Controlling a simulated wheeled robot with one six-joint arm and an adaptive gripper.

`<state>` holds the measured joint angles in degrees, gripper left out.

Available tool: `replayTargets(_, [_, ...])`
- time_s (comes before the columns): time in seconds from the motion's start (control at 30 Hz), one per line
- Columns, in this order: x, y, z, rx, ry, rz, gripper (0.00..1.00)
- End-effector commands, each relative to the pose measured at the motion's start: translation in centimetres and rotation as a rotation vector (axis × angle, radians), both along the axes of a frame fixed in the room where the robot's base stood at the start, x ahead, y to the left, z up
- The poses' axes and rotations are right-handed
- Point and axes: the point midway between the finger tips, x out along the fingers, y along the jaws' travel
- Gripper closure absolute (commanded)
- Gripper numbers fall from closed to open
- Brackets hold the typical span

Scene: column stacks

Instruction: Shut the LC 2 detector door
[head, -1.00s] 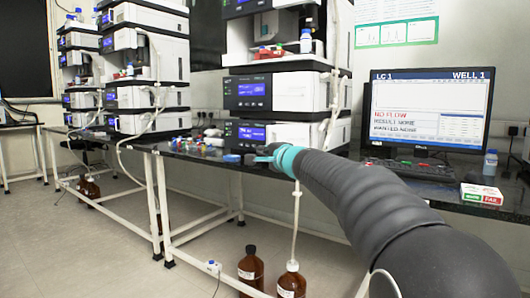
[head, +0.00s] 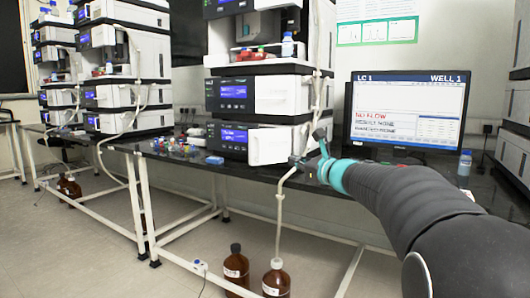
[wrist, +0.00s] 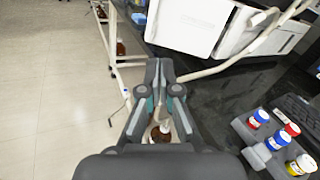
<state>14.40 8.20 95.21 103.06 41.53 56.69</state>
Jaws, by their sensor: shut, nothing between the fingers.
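The nearest column stack (head: 226,110) stands on the dark bench, with two lit blue displays low on its front. On its lowest module a white door panel (head: 283,146) seems to stand out from the front. I cannot read which stack is LC 2. My gripper (head: 297,162) is shut and empty, just right of and below that panel in the head view. In the wrist view my closed fingers (wrist: 160,64) point towards the bench edge, apart from the panel.
A pale tube (head: 279,205) runs from near my gripper down to brown bottles (head: 275,279) on the floor. A monitor (head: 407,110) reading LC 1 stands right. A rack of vials (wrist: 273,147) is right of my gripper. Two more stacks (head: 122,70) stand left. Open floor lies left.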

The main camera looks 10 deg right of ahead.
Motion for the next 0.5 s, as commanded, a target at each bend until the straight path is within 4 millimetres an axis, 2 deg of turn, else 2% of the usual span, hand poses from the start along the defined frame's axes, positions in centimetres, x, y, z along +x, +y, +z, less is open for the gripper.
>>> replayTargets(0.1, [-0.3, 0.6, 0.1, 0.141, 0.059, 0.025, 1.00])
replayTargets(0.2, [-0.4, 0.8, 0.2, 0.208, 0.091, 0.034, 1.00])
replayTargets(0.37, [0.1, 1.1, 0.1, 0.239, 0.107, 0.034, 1.00])
replayTargets(0.5, [1.6, 1.9, 0.1, 0.237, 0.107, 0.035, 1.00])
